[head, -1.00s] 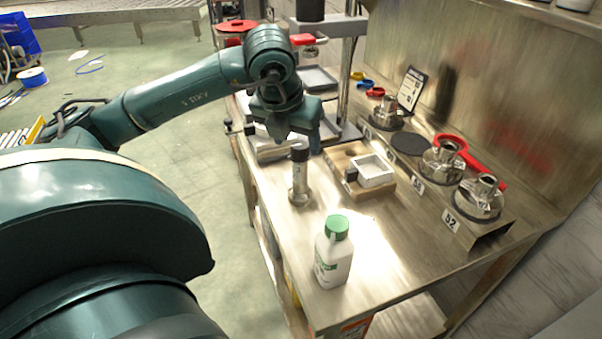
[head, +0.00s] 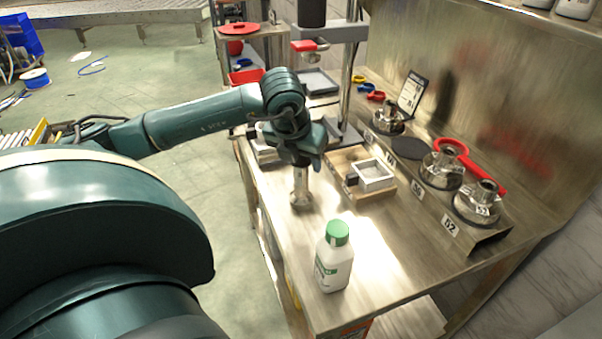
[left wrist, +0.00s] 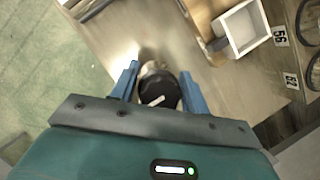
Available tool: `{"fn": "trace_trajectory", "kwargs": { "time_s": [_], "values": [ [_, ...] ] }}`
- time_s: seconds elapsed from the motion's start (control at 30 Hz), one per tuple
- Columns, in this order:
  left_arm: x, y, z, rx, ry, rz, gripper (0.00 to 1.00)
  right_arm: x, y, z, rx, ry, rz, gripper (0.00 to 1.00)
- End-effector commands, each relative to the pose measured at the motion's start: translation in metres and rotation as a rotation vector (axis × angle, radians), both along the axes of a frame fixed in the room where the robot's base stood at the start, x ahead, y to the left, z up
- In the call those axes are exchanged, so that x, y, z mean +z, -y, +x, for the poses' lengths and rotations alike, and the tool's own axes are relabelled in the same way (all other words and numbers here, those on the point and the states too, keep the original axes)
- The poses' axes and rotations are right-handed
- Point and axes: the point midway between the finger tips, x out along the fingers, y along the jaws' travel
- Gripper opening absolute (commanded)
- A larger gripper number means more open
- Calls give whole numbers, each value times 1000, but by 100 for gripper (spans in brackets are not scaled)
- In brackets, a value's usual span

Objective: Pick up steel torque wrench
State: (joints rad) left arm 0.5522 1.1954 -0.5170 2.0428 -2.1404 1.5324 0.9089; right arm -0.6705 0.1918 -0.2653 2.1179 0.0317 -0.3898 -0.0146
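An upright steel tool with a black top, apparently the steel torque wrench (head: 301,193), stands on the metal bench. In the head view its top is hidden by my left gripper (head: 302,160), which is directly above it. In the left wrist view the black top of the wrench (left wrist: 158,88) lies between the two blue fingers of my left gripper (left wrist: 160,86). The fingers are open, one on each side, with a small gap visible to each. My right gripper is not in view.
A white bottle with a green cap (head: 333,258) stands nearer on the bench (head: 390,265). A white square tray on a wooden block (head: 372,175) is to the right. Several steel fittings (head: 478,203) and a red-handled tool (head: 480,175) sit along the back. A press column (head: 347,75) stands behind.

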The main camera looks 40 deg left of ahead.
Motion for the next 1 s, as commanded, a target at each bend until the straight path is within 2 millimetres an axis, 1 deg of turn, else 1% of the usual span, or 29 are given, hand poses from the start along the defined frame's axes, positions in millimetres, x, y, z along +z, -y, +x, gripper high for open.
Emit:
{"fn": "trace_trajectory", "kwargs": {
  "time_s": [0.03, 0.07, 0.53, 1.0],
  "values": [
    [0, 0, 0, 0, 0, 0, 42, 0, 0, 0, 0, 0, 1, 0],
    [0, 0, 0, 0, 0, 0, 39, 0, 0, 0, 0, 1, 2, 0],
    [1, 0, 0, 0, 1, 0, 1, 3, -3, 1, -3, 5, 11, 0],
    [2, 0, 1, 1, 4, 0, 0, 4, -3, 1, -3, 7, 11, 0]
  ]
}}
